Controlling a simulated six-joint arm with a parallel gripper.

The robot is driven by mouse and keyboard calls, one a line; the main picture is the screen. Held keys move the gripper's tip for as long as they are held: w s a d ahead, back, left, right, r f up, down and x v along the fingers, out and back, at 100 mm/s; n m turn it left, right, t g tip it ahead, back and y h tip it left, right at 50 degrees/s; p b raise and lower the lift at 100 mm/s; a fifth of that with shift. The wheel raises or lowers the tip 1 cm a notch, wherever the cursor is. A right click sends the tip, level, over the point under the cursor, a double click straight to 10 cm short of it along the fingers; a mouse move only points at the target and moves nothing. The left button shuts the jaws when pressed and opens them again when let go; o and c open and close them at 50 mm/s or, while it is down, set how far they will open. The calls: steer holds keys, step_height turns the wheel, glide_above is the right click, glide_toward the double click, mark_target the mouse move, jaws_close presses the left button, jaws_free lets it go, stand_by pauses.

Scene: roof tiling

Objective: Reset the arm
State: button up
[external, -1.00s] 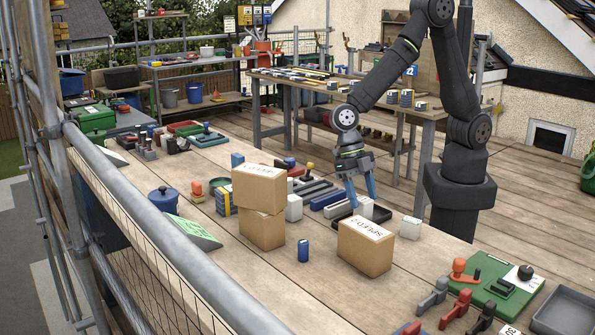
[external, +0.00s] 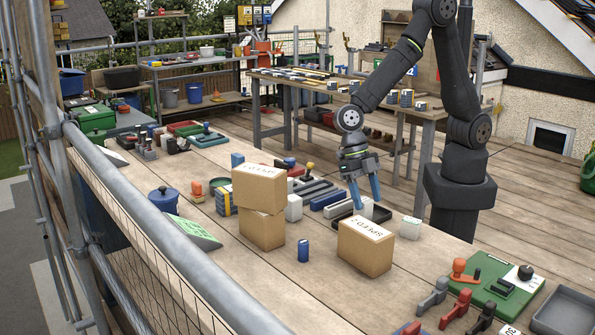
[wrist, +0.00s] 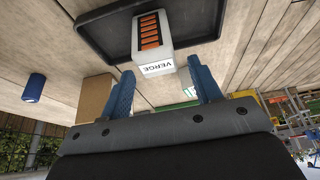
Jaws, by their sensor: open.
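My gripper (external: 367,193) is open and points down, with its two blue fingers apart. In the wrist view my gripper (wrist: 164,90) has nothing between its fingers. A white box labelled VERGE (wrist: 153,62), with orange pieces in it, is just beyond the fingertips, in or on a black tray (wrist: 92,32). The tray (external: 343,216) also shows in the external view, partly hidden behind a cardboard box, and the white box (external: 368,209) is partly hidden by the fingers.
Cardboard boxes stand near the gripper: a stacked pair (external: 260,225) to its left and a single one (external: 365,247) in front. A blue cylinder (external: 303,250) stands between them. A small white block (external: 410,228) is at right. Scaffold rails (external: 170,225) run along the left.

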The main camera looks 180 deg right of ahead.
step_height(320, 180, down, 4)
steer(key=shift+s+r, duration=0.1)
steer(key=v, duration=1.2)
steer(key=x, duration=1.2)
step_height(320, 180, up, 4)
steer(key=shift+r, duration=0.15)
steer(key=s+d+r, duration=0.2)
steer(key=s+r, duration=0.5)
steer(key=s, duration=0.4)
steer(key=w+d+f+m+h, duration=0.2)
steer(key=w+d+m+h, duration=0.4)
steer(key=w+d+m, duration=0.7)
steer(key=shift+w+m, duration=0.9)
steer(key=shift+m, duration=1.3)
